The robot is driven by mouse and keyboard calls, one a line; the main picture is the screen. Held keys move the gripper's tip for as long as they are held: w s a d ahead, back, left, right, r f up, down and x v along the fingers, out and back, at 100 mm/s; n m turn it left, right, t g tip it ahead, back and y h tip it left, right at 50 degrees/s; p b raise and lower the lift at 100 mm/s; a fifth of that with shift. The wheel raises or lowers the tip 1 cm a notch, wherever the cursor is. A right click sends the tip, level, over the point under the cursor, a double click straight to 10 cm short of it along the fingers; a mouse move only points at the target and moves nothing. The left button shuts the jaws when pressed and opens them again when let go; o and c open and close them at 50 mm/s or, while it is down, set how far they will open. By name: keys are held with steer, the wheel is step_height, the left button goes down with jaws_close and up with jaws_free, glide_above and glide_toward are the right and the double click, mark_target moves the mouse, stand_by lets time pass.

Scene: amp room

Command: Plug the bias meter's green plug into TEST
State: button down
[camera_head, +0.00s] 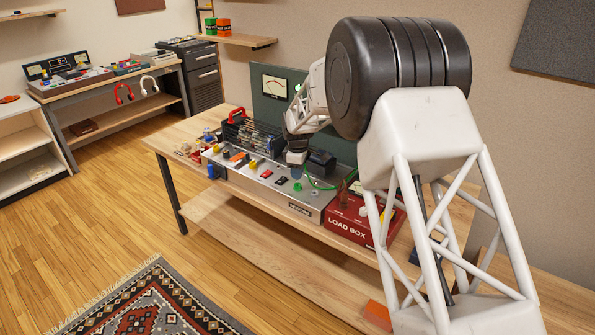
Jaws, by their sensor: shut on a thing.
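My gripper (296,166) is over the right half of the metal amp chassis (306,211) on the bench. It is shut, and a green cable (309,181) loops from beside its fingers down to the right. The green plug itself is mostly hidden at the fingers, too small to make out. A small green round piece (297,187) sits on the chassis top just below the gripper. I cannot read a TEST label. A dial meter (275,84) is on the green upright panel behind; I cannot tell whether it is the bias meter.
A red LOAD BOX (347,224) stands right of the chassis, and a black block (321,162) behind the gripper. Several coloured knobs and switches line the chassis top. A red-handled item (237,115) stands at the back left. The wooden lower shelf (270,245) is mostly bare.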

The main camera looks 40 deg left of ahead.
steer(key=shift+f, duration=1.5)
stand_by(1.3)
steer(key=c, duration=0.9)
jaws_free()
steer(key=shift+r, duration=0.15)
steer(key=shift+r, duration=3.8)
